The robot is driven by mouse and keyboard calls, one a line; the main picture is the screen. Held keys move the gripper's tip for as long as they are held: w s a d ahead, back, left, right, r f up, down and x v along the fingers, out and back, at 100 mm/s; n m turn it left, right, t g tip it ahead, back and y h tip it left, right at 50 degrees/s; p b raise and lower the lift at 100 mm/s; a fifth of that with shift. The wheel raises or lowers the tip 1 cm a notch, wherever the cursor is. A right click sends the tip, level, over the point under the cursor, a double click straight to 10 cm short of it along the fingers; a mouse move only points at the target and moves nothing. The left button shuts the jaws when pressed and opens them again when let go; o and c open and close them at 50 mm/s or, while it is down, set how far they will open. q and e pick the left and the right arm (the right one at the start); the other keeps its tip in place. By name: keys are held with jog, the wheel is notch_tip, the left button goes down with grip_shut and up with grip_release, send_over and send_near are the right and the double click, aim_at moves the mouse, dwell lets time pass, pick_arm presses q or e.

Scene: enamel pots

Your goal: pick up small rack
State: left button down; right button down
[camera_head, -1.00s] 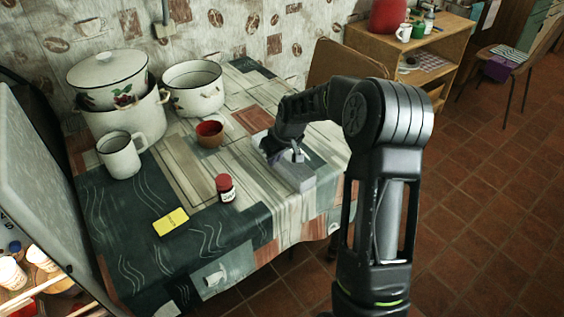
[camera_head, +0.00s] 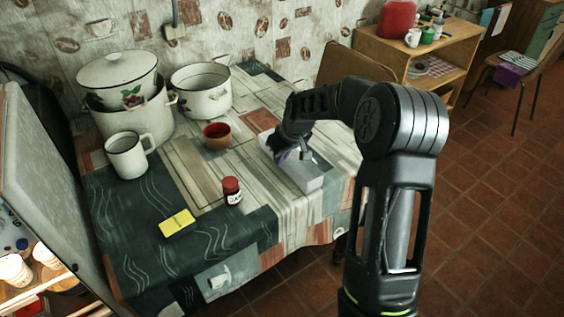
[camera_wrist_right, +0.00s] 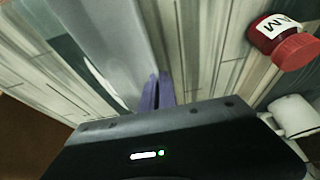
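The small rack is a grey, box-like piece (camera_head: 306,178) near the right side of the cloth-covered table (camera_head: 200,255). My right gripper (camera_head: 290,154) reaches down onto its far left end in the head view; the wrist hides part of the rack there. In the right wrist view the rack's grey side (camera_wrist_right: 115,35) runs down to the purple fingers (camera_wrist_right: 157,92). The fingers are close together at the rack's edge and look shut on its thin wall. The rack looks to be at table level; any small lift cannot be told. My left gripper is not in view.
A white mug (camera_head: 126,157), a large lidded pot (camera_head: 118,80) and an open pot (camera_head: 202,92) are farther left. A chair stands behind the table.

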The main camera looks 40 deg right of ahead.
notch_tip(320, 180, up, 8)
jog(key=shift+r, duration=0.1)
dwell(0.9)
jog(key=a+p, duration=0.1)
jog(key=a, duration=2.2)
jog(key=shift+a+r, duration=0.15)
jog(key=shift+r, duration=0.2)
jog(key=shift+a+p, duration=0.1)
jog(key=shift+p, duration=0.2)
